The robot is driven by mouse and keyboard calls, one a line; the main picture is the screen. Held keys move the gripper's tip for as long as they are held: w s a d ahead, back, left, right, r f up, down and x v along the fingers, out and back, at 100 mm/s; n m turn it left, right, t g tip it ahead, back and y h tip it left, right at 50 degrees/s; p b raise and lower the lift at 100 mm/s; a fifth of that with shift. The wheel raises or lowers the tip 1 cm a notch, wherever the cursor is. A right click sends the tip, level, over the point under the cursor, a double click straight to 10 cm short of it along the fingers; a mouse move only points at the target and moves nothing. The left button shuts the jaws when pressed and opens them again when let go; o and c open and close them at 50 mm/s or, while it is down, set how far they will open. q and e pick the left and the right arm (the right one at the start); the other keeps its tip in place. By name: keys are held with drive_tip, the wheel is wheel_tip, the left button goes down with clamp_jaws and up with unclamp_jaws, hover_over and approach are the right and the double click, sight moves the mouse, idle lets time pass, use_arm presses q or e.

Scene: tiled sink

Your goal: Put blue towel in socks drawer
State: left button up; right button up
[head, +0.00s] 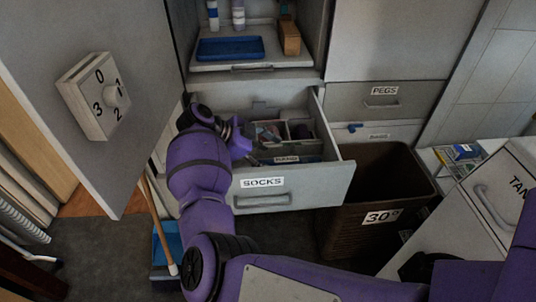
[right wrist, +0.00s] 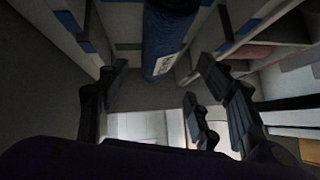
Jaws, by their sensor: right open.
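The socks drawer (head: 262,187), a light grey drawer labelled "SOCKS", is pulled open in the head view. Inside it, near the front, a dark blue item with a "HAND" label (head: 287,160) shows, which looks like the blue towel. A blue item with a white label (right wrist: 163,55) also shows at the top of the right wrist view, probably the same one. My right gripper (head: 238,136) is over the left part of the drawer, partly hidden by its own wrist. Its fingers (right wrist: 160,85) are open and empty, apart from the blue item. My left gripper is not in view.
Dividers and small items fill the drawer's back. A shelf with a blue tray (head: 230,48) is above. The open cabinet door (head: 85,100) with a numbered dial stands left. A brown basket marked 30° (head: 375,200) is right of the drawer. A broom (head: 157,225) leans below.

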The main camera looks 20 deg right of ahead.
drive_tip(key=shift+r, duration=0.35)
drive_tip(key=v, duration=0.8)
drive_tip(key=shift+d, duration=0.15)
drive_tip(key=shift+r, duration=0.1)
idle(0.6)
